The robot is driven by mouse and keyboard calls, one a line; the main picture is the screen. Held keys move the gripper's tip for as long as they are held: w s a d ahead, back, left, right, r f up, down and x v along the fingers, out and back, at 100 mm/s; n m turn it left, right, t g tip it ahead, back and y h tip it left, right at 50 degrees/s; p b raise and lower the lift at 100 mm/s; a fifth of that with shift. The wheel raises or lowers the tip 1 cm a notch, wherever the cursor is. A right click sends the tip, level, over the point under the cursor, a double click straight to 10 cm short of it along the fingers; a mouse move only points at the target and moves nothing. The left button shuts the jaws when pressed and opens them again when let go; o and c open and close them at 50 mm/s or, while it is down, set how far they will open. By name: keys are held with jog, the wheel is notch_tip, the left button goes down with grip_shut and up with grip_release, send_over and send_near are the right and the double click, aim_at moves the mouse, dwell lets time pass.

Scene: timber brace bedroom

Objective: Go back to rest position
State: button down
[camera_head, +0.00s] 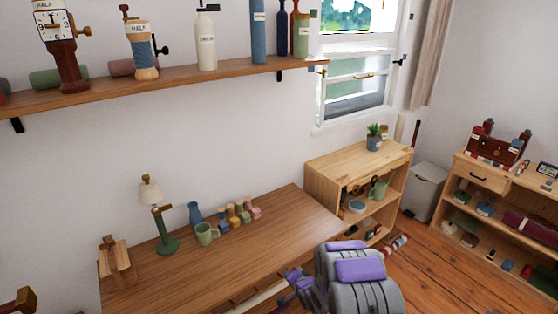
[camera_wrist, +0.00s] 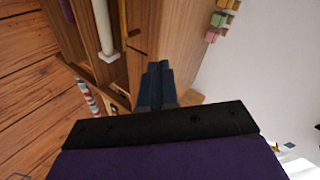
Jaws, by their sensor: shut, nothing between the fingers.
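My gripper (camera_wrist: 158,68) shows in the wrist view as two dark blue fingers pressed together, with nothing between them. Behind the fingers are a black bar and a purple housing. The fingers appear in front of a wooden piece of furniture; I cannot tell how far off it is. In the head view, my grey and purple arm (camera_head: 362,272) is at the bottom, beside the right end of the wooden desk (camera_head: 285,222). The fingers cannot be made out clearly there.
The desk holds a lamp (camera_head: 166,232), a blue vase (camera_head: 195,214), a green mug (camera_head: 206,234) and several coloured blocks. A wall shelf (camera_head: 190,78) with bottles hangs above. A low shelf unit (camera_head: 335,167), bin (camera_head: 427,190) and cabinet (camera_head: 485,172) stand right. Some wooden floor (camera_head: 445,265) is clear.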

jog(key=s+d+r+n+g+h, duration=0.25)
jog(key=s+d+r, duration=0.4)
jog(key=r, duration=0.45)
jog(key=s+d+r+n+g+h, duration=0.1)
jog(key=s+d+r+g+h, duration=0.2)
jog(key=s+d+r, duration=0.5)
jog(key=s+a+r+n+g, duration=0.1)
jog(key=s+r, duration=0.4)
jog(key=s, duration=0.7)
jog(key=s+a+r+n+g, duration=0.2)
jog(key=s+r, duration=0.3)
jog(key=s, duration=0.8)
jog(key=s+a+r+n+g, duration=0.2)
jog(key=s+r, duration=0.3)
jog(key=s, duration=0.7)
jog(key=shift+s+r+g+y, duration=0.25)
jog(key=shift+g+y, duration=0.1)
jog(key=shift+g, duration=0.5)
jog(key=shift+a, duration=0.3)
jog(key=shift+d, duration=0.15)
